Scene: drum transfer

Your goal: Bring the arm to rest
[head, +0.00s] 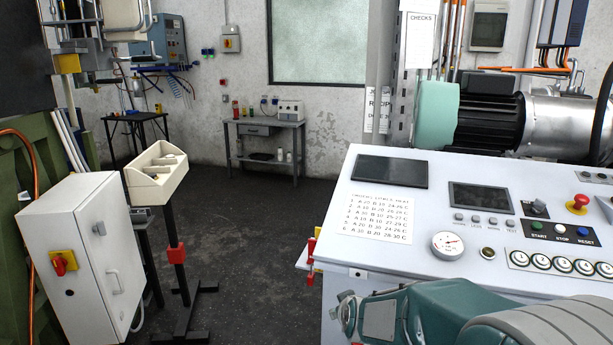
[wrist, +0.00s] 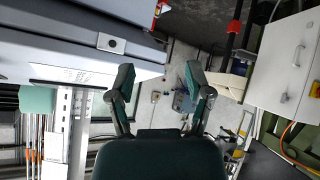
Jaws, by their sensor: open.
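My gripper (wrist: 160,100) shows in the wrist view with its two dark green fingers spread apart. It is open, with nothing between the fingers. The wrist picture is turned over, with the floor at the top. In the head view my green and grey arm lies low at the right, in front of the control console (head: 345,262). The gripper fingers cannot be made out clearly there.
A white cabinet (head: 85,255) with a red switch stands at the left, beside a cream tray (head: 150,190) on a black stand. A small bench (head: 265,128) is at the back wall.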

